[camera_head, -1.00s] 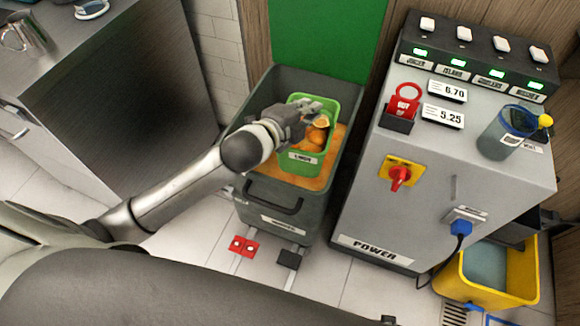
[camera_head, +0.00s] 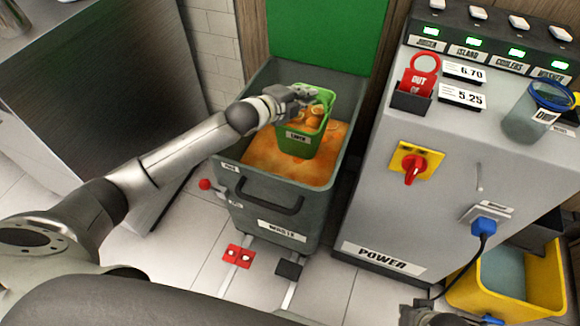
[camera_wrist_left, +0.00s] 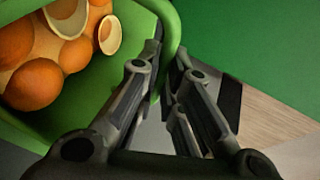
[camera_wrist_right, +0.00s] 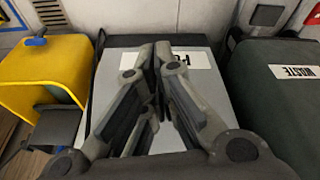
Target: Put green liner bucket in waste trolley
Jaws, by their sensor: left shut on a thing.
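The green liner bucket (camera_head: 296,143), holding orange halves and peels, is inside the grey waste trolley (camera_head: 240,190) in the head view. It looks upright and is toward the back. Orange waste (camera_head: 270,165) shows around it; I cannot tell if the bucket rests on it. My left gripper (camera_head: 308,93) is shut on the bucket's rim. In the left wrist view, the rim of the bucket (camera_wrist_left: 100,85) passes between the fingertips (camera_wrist_left: 166,52). My right gripper (camera_wrist_right: 155,52) looks shut and empty in its wrist view.
The trolley's green lid (camera_head: 325,35) stands open behind. The grey power cabinet (camera_head: 375,215) is close on the right, with a yellow bin (camera_head: 510,285) beside it. A steel counter (camera_head: 90,90) stands left. Red and black floor pedals (camera_head: 238,256) lie in front of the trolley.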

